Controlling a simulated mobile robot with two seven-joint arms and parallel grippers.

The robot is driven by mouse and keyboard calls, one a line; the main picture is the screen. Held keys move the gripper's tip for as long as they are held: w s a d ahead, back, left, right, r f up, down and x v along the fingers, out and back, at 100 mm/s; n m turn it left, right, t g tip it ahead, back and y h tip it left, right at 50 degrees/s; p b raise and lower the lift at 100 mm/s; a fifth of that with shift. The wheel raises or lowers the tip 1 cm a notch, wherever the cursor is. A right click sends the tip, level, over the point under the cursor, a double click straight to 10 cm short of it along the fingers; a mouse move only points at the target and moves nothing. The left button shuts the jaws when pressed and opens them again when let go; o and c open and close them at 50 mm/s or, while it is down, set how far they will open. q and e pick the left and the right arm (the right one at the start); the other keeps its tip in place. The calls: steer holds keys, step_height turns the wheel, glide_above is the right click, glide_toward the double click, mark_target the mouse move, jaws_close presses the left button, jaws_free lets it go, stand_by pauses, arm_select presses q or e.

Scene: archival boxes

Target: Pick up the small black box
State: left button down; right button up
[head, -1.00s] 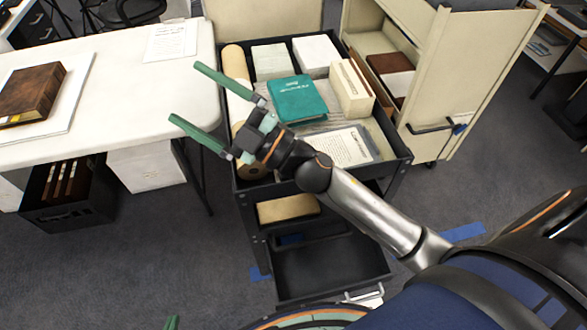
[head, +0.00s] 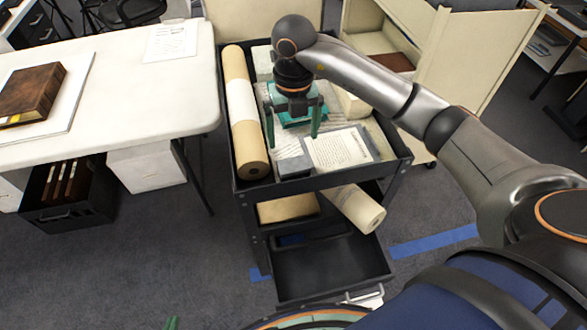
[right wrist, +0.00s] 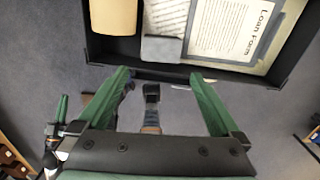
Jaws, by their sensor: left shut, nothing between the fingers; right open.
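The small black box (head: 294,166), dark grey on top, sits on the top tray of the cart near its front edge. It also shows in the right wrist view (right wrist: 161,49), at the tray's inner edge, beyond and between the fingertips. My right gripper (head: 293,142) is open and points down above the tray, just behind the box in the head view. Its two green fingers (right wrist: 161,75) are apart with nothing between them. Of my left gripper (head: 172,323) only a green fingertip shows at the bottom edge of the head view; it is shut and empty.
A rolled tube (head: 250,130) lies left of the box, and a printed form (head: 340,148) lies to its right. A teal book (head: 287,121) is partly hidden behind my right gripper. The black tray rim (head: 380,170) surrounds them. A white table (head: 130,90) stands left.

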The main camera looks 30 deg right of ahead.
mark_target(293, 164)
step_height(293, 164, down, 7)
steer(key=f, duration=0.3)
steer(key=f+p, duration=0.1)
steer(key=f, duration=0.1)
steer(key=shift+w+d, duration=0.15)
steer(key=shift+w, duration=0.1)
steer(key=c, duration=1)
steer(key=shift+r, duration=0.15)
